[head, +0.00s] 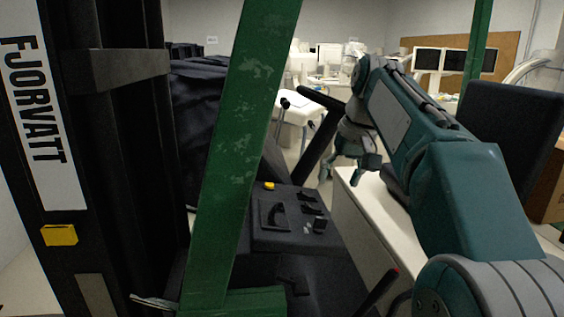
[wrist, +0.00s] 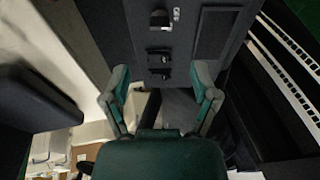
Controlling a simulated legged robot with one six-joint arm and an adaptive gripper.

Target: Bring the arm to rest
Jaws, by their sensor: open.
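My teal arm reaches in from the right side of the head view and bends down near the middle. My gripper (head: 352,172) hangs at its end, above and beside a white cabinet top. In the wrist view my gripper (wrist: 161,100) shows its two teal fingers spread apart with nothing between them. Below and beyond the fingers lies a dark console (wrist: 165,35) with black levers and switches. The same console (head: 262,240) stands left of my gripper in the head view. The gripper appears apart from it.
A green post (head: 235,130) and a black mast with a FJORVATT label (head: 45,125) stand close on the left. A white cabinet (head: 365,215) lies under the arm. A dark seat back (head: 510,130) is at right. Desks with monitors (head: 455,60) stand at the back.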

